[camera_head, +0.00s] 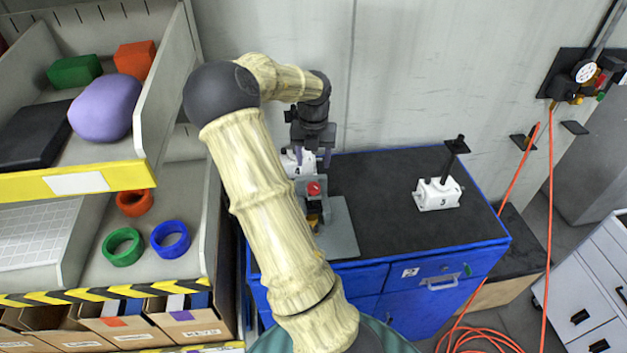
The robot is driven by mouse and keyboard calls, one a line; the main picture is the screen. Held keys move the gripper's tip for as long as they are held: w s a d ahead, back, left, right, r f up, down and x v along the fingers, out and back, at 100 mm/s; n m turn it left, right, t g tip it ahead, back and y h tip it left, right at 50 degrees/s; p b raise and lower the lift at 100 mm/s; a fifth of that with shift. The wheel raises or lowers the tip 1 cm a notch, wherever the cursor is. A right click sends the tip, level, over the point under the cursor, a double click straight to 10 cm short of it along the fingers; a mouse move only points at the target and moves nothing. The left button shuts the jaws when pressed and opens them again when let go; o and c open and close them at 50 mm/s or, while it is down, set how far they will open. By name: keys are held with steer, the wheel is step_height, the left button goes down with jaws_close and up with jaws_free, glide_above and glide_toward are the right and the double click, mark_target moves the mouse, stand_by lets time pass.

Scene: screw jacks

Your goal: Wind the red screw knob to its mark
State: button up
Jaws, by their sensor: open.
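The small red knob (314,188) shows on a grey fixture with a flat grey plate (343,232), at the left of the dark bench top. A yellowish-brown part sits just below the knob. My arm covers part of the fixture's left side. No mark for the knob can be made out.
A white screw jack (437,194) with a black post and top plate stands at right on the blue cabinet's dark top (385,215). The top between is clear. Shelves with rings and blocks (170,240) stand left. An orange hose (550,200) hangs at right.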

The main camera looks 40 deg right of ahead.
mark_target(314, 186)
step_height(314, 186, down, 10)
steer(key=p, duration=0.2)
steer(key=shift+p, duration=0.4)
steer(key=c, duration=1)
